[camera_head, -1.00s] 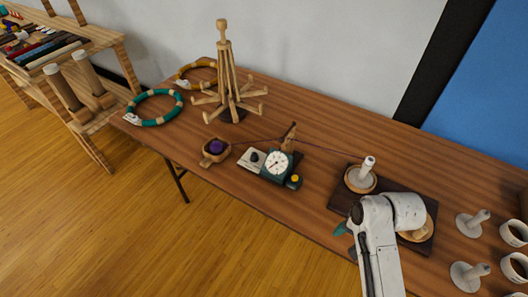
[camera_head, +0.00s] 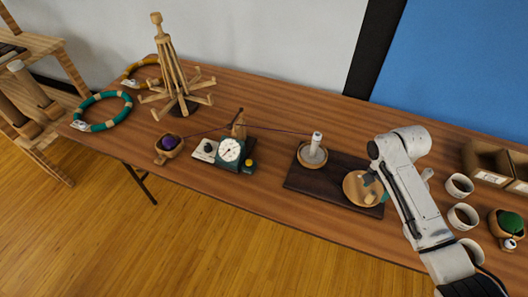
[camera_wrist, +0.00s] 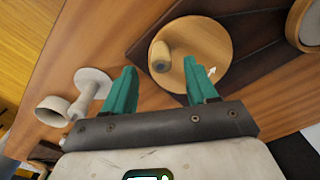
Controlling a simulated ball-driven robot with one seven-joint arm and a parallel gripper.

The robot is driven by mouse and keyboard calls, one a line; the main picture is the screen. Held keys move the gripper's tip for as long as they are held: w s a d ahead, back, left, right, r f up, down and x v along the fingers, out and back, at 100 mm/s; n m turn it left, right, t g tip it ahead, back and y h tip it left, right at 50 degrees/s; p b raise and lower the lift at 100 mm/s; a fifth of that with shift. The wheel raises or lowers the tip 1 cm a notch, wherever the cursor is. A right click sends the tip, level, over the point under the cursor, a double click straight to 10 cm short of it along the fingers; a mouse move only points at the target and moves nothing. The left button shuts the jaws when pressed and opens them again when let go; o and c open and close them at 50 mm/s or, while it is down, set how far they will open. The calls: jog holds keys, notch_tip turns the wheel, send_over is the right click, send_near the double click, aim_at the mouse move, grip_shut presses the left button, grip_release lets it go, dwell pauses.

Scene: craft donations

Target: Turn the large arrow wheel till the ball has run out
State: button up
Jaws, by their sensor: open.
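The large arrow wheel (camera_head: 354,192) is a round wooden disc on the dark board's right end. The wrist view shows this wheel (camera_wrist: 215,38) with a small white arrow near its edge and a short wooden peg (camera_wrist: 160,55) on top. My gripper (camera_wrist: 161,68) is open, its teal fingers near the wheel's edge; the peg stands ahead of the gap between them, not gripped. The purple yarn ball (camera_head: 168,142) sits in a wooden bowl (camera_head: 170,155) at left. Its strand passes the teal dial counter (camera_head: 231,151) to the white post (camera_head: 316,142) on the board.
The dark board (camera_head: 308,184) lies near the table's front edge. White cups (camera_head: 463,216) and a wooden box (camera_head: 487,160) stand right of my arm. A wooden pegged stand (camera_head: 170,70) and two rings (camera_head: 102,111) are at left. A white pedestal (camera_wrist: 92,88) is near my fingers.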

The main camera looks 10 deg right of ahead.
aim_at(373, 193)
jog(key=shift+f+b, duration=2.3)
jog(key=shift+f, duration=0.25)
jog(key=shift+c, duration=0.3)
